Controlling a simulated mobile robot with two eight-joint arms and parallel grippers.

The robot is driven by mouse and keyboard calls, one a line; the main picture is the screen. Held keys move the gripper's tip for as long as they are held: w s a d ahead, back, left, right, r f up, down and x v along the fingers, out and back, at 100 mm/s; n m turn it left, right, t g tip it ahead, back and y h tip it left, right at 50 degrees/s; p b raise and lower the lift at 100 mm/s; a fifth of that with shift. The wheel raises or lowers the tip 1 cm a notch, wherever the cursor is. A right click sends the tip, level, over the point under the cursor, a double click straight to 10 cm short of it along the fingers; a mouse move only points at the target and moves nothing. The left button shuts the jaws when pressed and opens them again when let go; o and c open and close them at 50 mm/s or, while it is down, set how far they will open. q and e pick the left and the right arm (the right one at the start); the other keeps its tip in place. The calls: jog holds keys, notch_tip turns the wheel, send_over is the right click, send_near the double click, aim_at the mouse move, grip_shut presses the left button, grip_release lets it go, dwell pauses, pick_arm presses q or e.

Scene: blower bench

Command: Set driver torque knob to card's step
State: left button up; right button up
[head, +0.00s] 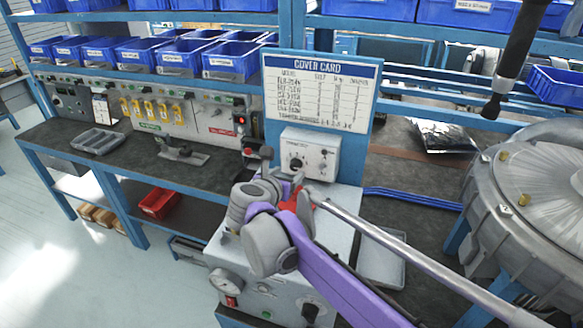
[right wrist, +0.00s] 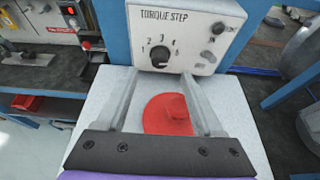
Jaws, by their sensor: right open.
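The torque-step box (head: 309,152) stands upright below the cover card (head: 318,95). Its black knob (head: 296,163) shows larger in the right wrist view (right wrist: 160,56), with step numbers around it. I cannot tell which step its pointer marks. The card has several rows and columns of print, too small to read surely. My right gripper (head: 304,184) is open, its fingers pointing at the box face. In the right wrist view the gripper (right wrist: 159,74) has its fingertips on either side of and below the knob, apparently not touching it. My left gripper is not in view.
A red round part (right wrist: 168,114) lies on the pale cabinet top below my right gripper's fingers. A dark hanging tool (head: 515,55) is at the upper right. A large metal housing (head: 530,190) stands at the right. Blue bins (head: 230,60) line the shelf.

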aim_at(294, 168)
jog(key=x, duration=0.5)
grip_shut()
dwell(0.3)
